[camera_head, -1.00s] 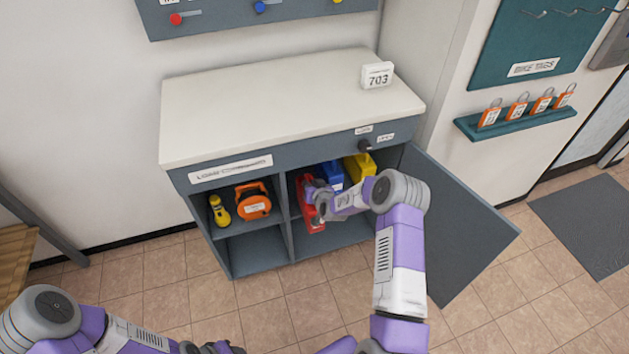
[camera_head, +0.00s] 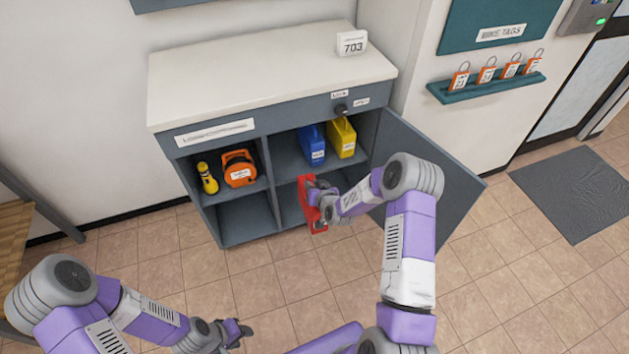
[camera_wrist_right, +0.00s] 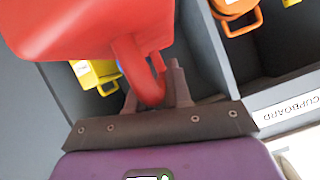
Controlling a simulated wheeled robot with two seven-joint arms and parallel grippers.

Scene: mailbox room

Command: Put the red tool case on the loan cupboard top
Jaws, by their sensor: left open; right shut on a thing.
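The red tool case (camera_head: 308,203) is in front of the open right side of the loan cupboard, partly hidden by my right gripper (camera_head: 322,204). My right gripper is shut on the case's handle; the case also fills the upper left of the right wrist view (camera_wrist_right: 90,25). The loan cupboard top (camera_head: 250,75) is a pale, mostly bare slab above the shelves. The case is lower than this top. My left gripper (camera_head: 240,333) is open and empty, low in front of the cupboard.
The cupboard door (camera_head: 425,165) hangs open on the right. A blue case (camera_head: 312,144), a yellow case (camera_head: 342,137), an orange reel (camera_head: 239,167) and a yellow torch (camera_head: 207,178) stand on the shelves.

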